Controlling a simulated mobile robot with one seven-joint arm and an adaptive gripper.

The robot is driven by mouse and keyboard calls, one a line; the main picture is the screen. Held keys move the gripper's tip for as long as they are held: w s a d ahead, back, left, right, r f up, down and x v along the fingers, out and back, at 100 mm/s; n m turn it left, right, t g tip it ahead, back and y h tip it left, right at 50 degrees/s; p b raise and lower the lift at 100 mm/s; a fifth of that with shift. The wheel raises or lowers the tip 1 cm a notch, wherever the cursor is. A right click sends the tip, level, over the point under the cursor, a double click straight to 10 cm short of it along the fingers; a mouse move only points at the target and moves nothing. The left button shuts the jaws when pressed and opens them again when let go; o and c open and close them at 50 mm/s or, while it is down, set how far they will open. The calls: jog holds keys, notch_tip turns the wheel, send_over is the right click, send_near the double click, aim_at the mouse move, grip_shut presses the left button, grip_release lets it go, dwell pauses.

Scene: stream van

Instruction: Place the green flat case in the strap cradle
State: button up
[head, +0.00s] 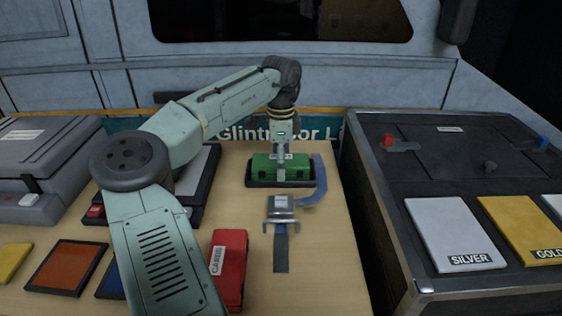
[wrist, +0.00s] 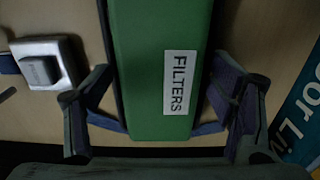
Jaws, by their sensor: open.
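The green flat case (head: 262,168), labelled FILTERS, lies in the black tray of the strap cradle (head: 252,184). A blue strap (head: 318,180) trails from the cradle's right side, and a metal buckle (head: 282,208) lies in front of it. My gripper (head: 281,172) points down over the middle of the case. In the wrist view, the case (wrist: 150,50) runs between the two fingers of my open gripper (wrist: 160,105), with a finger on each side. I cannot tell whether either finger touches it. The buckle also shows in the wrist view (wrist: 42,68).
A red case (head: 229,265) stands front left of the buckle. Orange (head: 68,266) and yellow (head: 12,260) flat pieces lie at left, near a grey case (head: 45,160). A dark cabinet at right bears SILVER (head: 450,230) and GOLD (head: 525,225) plates. Bare tabletop lies around the strap's lower end.

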jog(key=shift+r, duration=0.1)
notch_tip(320, 180, up, 12)
jog(key=b, duration=0.1)
